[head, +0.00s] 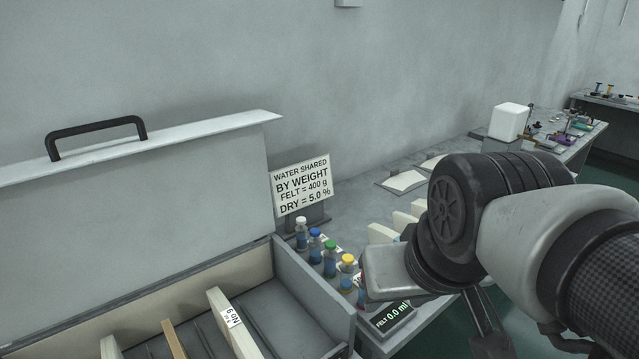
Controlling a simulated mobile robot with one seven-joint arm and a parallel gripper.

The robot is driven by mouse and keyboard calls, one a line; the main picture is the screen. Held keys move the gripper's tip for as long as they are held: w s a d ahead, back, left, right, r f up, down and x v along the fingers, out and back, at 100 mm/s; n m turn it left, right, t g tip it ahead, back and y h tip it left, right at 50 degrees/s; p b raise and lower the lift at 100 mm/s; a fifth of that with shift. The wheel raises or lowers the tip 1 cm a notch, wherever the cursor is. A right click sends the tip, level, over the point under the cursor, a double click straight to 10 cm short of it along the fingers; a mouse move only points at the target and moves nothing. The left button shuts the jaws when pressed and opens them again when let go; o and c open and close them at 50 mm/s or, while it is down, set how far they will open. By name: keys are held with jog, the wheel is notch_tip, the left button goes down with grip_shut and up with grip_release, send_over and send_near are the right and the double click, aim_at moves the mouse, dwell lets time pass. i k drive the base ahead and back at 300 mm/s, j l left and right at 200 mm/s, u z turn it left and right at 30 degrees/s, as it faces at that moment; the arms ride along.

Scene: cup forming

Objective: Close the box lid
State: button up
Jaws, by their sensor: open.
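The box (320,310) stands at the lower left, its top open and its near part cut off by the frame. Its pale grey lid (150,210) stands raised along the back side, close to upright. A black handle (97,129) sits on the lid's upper edge. My gripper (432,302) is at the lower right, to the right of the box and well apart from the lid. It is open, and I see nothing held in it. My wrist and forearm hide part of it, and its fingertips are hard to make out.
Pale dividers, one labelled (228,312), stand inside the box. A row of capped bottles (330,258), a sign (301,186) and a scale display (393,318) are beside the box's right wall. The bench (352,205) runs back along the wall to a white block (509,121).

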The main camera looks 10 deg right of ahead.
aim_at(83, 230)
jog(key=u, duration=1.5)
jog(key=k, duration=0.5)
jog(key=i, duration=0.45)
